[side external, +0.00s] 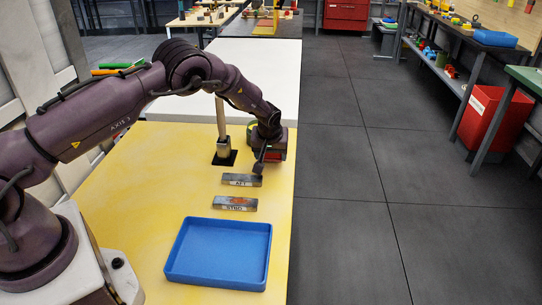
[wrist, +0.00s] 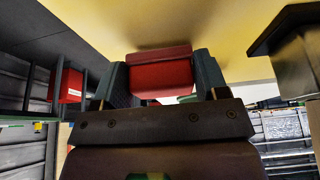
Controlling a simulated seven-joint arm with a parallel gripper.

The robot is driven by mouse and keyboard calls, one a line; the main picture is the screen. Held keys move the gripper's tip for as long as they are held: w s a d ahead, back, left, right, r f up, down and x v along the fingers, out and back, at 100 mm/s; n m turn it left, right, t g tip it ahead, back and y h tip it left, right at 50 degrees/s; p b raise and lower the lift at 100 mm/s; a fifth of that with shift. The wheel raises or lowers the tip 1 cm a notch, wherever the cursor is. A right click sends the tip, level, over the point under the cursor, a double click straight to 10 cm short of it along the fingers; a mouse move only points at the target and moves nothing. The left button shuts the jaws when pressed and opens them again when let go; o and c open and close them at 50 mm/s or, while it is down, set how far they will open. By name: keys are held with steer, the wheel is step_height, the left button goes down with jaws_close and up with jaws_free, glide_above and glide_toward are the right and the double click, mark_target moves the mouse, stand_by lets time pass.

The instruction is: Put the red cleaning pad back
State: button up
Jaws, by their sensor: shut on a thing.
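The red cleaning pad (wrist: 160,72) is a red block held between the two dark fingers of my gripper (wrist: 162,82) in the wrist view. In the side view my gripper (side external: 262,164) is low over the right edge of the yellow table, pointing down, and a bit of red pad (side external: 277,154) shows beside its fingers. The pad is close to the yellow surface; I cannot tell whether it touches. The gripper hides most of the pad in the side view.
A metal post (side external: 221,128) on a black base stands just left of my gripper. Plates marked AFT (side external: 242,180) and STBD (side external: 235,203) lie in front. An empty blue tray (side external: 218,252) sits nearer the front. The table's right edge (side external: 293,200) is close.

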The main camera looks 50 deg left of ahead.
steer(key=shift+f, duration=0.55)
steer(key=shift+f, duration=0.15)
steer(key=o, duration=0.8)
steer(key=shift+o, duration=0.2)
